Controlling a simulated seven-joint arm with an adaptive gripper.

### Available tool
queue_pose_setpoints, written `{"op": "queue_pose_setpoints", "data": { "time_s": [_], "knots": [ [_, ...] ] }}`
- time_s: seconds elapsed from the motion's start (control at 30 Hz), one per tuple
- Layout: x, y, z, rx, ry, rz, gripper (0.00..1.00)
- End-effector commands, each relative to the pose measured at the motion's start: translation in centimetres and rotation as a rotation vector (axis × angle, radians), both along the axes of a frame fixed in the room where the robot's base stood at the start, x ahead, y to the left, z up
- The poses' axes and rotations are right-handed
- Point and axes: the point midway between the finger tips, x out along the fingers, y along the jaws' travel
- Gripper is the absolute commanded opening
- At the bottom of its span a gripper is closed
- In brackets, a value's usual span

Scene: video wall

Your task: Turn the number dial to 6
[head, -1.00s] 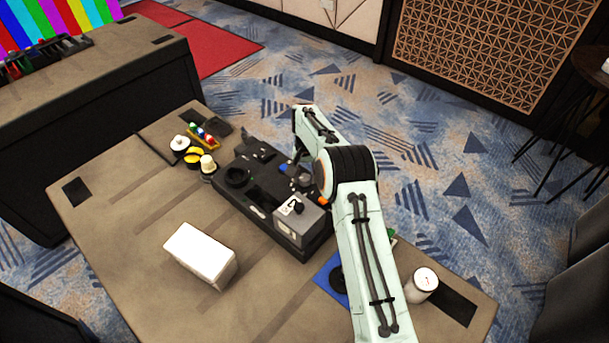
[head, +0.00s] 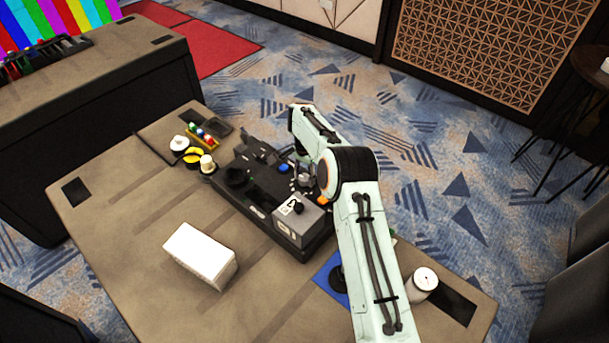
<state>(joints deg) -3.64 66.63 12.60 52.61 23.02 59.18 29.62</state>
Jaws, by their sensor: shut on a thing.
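A black control console (head: 262,205) lies across the middle of the table. Near its right end is a round dial area with white tick marks, which I take for the number dial (head: 295,186). My gripper (head: 304,178) is down at this dial and shut on it. It shows only as a small grey shape beside my arm's elbow, and the arm hides much of it. The dial's number and pointer are too small to read.
A white box (head: 200,255) stands in front of the console. Small rolls (head: 194,156) and a yellow tray of coloured pieces (head: 204,136) are at the back left. A blue mat (head: 331,282) and a white cup (head: 422,284) are at the right. The table's left front is clear.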

Motion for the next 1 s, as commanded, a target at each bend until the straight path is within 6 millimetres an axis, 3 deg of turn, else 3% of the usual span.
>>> {"op": "queue_pose_setpoints", "data": {
  "time_s": [0.4,0.43,0.5,0.83,1.0],
  "knots": [
    [-0.1,0.0,-0.2,-0.001,0.005,-0.006,0.00],
    [-0.1,0.0,-0.2,-0.001,0.005,-0.006,0.40],
    [-0.1,0.0,-0.2,0.000,0.004,-0.005,0.60],
    [0.0,0.0,0.1,0.000,0.001,-0.005,0.60],
    [0.1,0.0,2.3,-0.001,-0.002,-0.005,0.60]
  ]
}}
